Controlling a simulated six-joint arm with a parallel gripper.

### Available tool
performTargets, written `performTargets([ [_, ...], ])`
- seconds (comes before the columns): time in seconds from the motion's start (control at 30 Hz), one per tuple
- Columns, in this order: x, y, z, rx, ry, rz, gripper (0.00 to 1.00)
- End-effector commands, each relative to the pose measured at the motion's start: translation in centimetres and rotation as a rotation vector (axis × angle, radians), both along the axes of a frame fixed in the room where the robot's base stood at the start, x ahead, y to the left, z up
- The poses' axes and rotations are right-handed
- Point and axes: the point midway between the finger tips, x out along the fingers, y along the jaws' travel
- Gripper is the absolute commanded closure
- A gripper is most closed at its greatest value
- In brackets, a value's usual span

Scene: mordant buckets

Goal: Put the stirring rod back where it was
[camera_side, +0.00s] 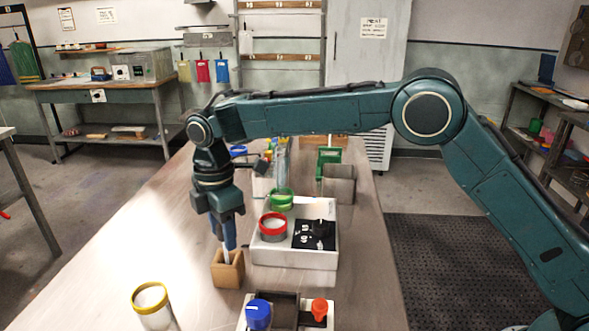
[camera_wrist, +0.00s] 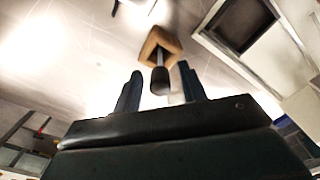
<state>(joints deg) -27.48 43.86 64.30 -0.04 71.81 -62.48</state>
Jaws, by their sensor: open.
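The stirring rod (camera_wrist: 160,80) shows its dark grip end between my two fingers in the wrist view, and its shaft runs to the square wooden holder (camera_wrist: 150,45). In the side view the wooden holder (camera_side: 228,275) stands on the table, with the rod in its opening and the upper part hidden by my gripper (camera_side: 228,248). My gripper points down just above the holder. In the wrist view my gripper (camera_wrist: 160,86) is open, with a gap between the rod and each finger.
A white tray (camera_side: 295,259) right of the holder contains a red-rimmed bucket (camera_side: 273,236) and a black plate. A green-rimmed bucket (camera_side: 280,203) is behind; a yellow-rimmed bucket (camera_side: 153,305) is at front left. A blue-topped item (camera_side: 258,315) stands in front.

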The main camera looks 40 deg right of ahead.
Motion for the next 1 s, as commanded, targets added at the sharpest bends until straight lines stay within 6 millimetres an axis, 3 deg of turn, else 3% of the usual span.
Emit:
performTargets([
  [0.3, 0.1, 0.0, 5.5, 0.001, -0.003, 0.0, 0.59],
  [0.5, 0.1, 0.0, 7.7, 0.0, -0.002, 0.0, 0.59],
  [1.0, 0.0, 0.0, 8.8, -0.001, 0.001, 0.0, 0.59],
])
